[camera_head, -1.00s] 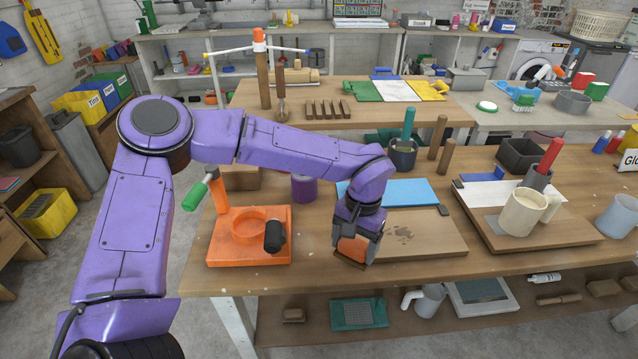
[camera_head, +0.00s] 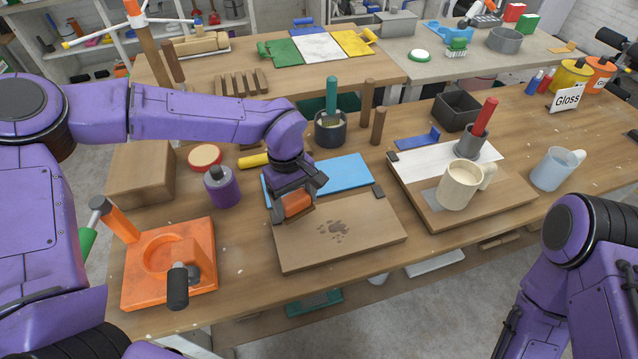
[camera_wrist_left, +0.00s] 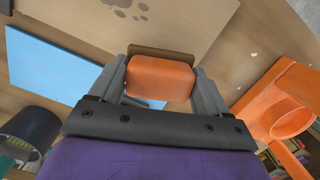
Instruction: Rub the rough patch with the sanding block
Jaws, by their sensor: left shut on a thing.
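The rough patch (camera_head: 333,229) is a cluster of dark brown blotches on a flat wooden board (camera_head: 300,254). Part of it shows at the top of the left wrist view (camera_wrist_left: 128,8). My left gripper (camera_head: 297,203) is shut on the sanding block (camera_head: 297,205), an orange block with a brown underside. The block shows between the fingers in the left wrist view (camera_wrist_left: 160,78). It is over the board's back left corner, left of and behind the patch. I cannot tell whether it touches the board. My right arm shows at the lower right; its gripper is out of view.
An orange tray (camera_head: 140,290) with a round recess stands left of the board. A purple jar (camera_head: 222,188) and a blue sheet (camera_head: 345,172) lie close to the gripper. A cream mug (camera_head: 459,186) stands on another board at right. The board's front right is clear.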

